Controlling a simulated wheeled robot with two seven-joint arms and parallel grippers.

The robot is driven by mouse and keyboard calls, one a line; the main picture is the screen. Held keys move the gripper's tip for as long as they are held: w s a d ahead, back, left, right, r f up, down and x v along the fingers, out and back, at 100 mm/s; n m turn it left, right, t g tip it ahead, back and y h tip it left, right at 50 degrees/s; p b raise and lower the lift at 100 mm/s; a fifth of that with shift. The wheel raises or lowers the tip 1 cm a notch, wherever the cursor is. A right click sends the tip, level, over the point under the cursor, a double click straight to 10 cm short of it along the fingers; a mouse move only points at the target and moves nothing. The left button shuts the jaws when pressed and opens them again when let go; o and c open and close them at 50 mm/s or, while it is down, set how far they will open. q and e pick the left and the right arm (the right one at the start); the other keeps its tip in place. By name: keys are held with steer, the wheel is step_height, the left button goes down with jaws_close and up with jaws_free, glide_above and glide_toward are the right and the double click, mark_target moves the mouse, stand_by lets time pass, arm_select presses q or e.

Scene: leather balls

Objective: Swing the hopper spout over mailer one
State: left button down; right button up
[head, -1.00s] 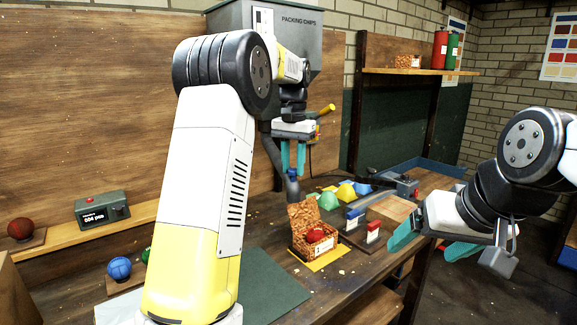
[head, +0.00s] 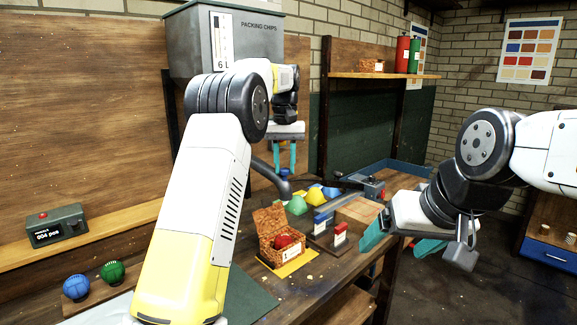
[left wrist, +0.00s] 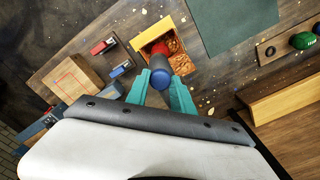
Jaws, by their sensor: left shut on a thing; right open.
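The grey hopper (head: 240,40), marked "PACKING CHIPS", hangs at the back wall. Its dark bent spout (head: 268,172) ends above the bench, behind the open wicker box in the head view. My left gripper (head: 284,168) points down and is shut on the blue knob (head: 284,175) on the spout. In the left wrist view the spout end (left wrist: 184,64) overlaps part of the box (left wrist: 165,46). My right gripper (head: 401,244) is open and empty, right of the bench.
Green (head: 297,205), yellow and blue domes stand behind the box. A holder with blue and red blocks (head: 340,233) is to its right. Blue (head: 76,287) and green balls sit at front left, near a counter device (head: 57,227). A green mat lies in front.

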arm_select(q)
steer(key=shift+w+d, duration=0.2)
steer(key=c, duration=1.1)
jaws_free()
steer(key=shift+w+d, duration=0.1)
steer(key=shift+r, duration=0.1)
step_height(320, 180, up, 7)
steer(key=shift+f, duration=0.1)
steer(key=shift+r, duration=0.4)
